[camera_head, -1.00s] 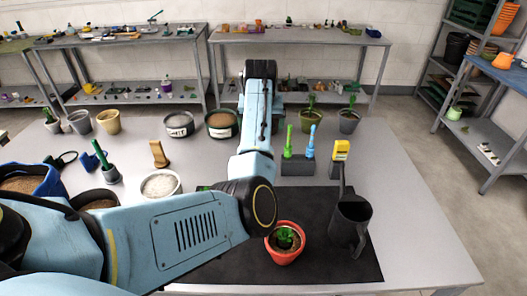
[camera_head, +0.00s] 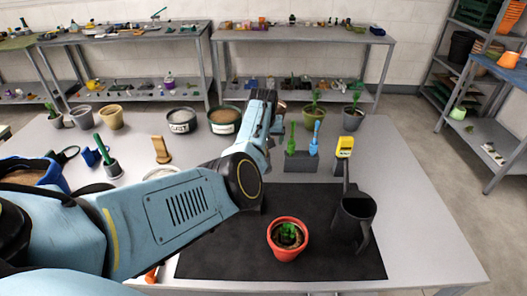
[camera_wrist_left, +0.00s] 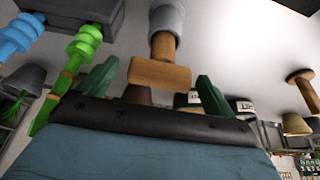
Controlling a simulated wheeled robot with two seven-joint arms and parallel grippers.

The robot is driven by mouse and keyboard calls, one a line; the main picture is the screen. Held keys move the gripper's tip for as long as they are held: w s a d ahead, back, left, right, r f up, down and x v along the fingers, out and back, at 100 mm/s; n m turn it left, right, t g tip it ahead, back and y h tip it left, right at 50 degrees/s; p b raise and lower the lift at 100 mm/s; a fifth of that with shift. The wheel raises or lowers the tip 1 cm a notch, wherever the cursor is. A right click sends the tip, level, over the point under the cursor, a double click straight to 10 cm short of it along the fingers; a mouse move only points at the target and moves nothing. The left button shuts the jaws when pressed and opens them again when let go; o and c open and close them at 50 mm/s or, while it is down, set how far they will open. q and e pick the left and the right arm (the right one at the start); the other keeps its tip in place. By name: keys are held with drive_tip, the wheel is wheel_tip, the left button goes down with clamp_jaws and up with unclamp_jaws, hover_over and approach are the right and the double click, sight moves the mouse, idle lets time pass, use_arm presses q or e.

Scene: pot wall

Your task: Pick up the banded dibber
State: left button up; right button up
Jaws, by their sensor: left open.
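A wooden tool with a T-shaped handle (camera_wrist_left: 162,72) stands with its other end in a grey cup (camera_wrist_left: 168,17) in the left wrist view. It looks like the dibber, but I cannot make out bands clearly; my arm hides it in the head view. My left gripper (camera_wrist_left: 157,76) is open, its dark green fingers on either side of the handle in the picture; contact cannot be told. A ringed green tool (camera_head: 292,138) and blue tool (camera_head: 314,138) stand in a dark block (camera_head: 300,162); they show beside the left finger in the wrist view. My right gripper is not in view.
A black mat (camera_head: 330,262) holds a red pot with a plant (camera_head: 288,240) and a dark watering can (camera_head: 355,218). Another wooden tool (camera_head: 161,150) stands left of my arm. The table's right side is clear.

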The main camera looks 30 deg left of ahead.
use_arm(q)
drive_tip(key=shift+w+a+f, duration=0.1)
drive_tip(key=shift+w+f, duration=0.05)
drive_tip(key=shift+f, duration=0.25)
drive_tip(key=shift+c, duration=0.4)
drive_tip(key=c, duration=1)
drive_tip(key=shift+r, duration=0.1)
